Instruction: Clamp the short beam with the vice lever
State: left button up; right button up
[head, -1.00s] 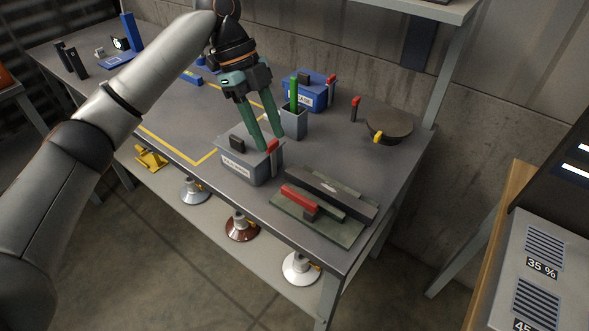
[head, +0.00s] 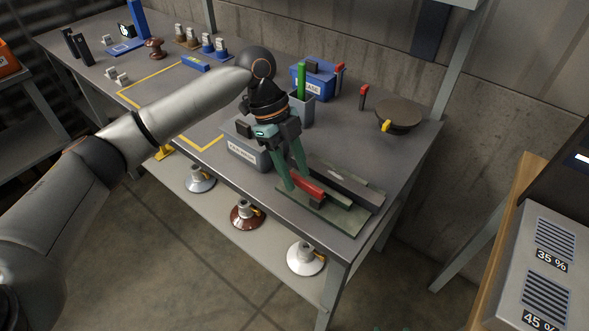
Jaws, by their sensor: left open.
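The vice has a green base plate (head: 340,228) at the table's front right corner, with long dark bars lying along it. Its red lever (head: 306,187) lies along the front bar. I cannot tell a separate short beam from the vice's bars. My left gripper (head: 296,180) is open and points down, its fingertips at the left end of the red lever. One finger overlaps the lever's end in the picture, and I cannot tell whether they touch. My right gripper is not in view.
A grey labelled box (head: 246,152) stands just left of the gripper, partly hidden. A round dark disc (head: 399,113) sits at the back right. Table edges lie close to the vice.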

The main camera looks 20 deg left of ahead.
pick_arm(q)
grip_shut()
dwell(1.4)
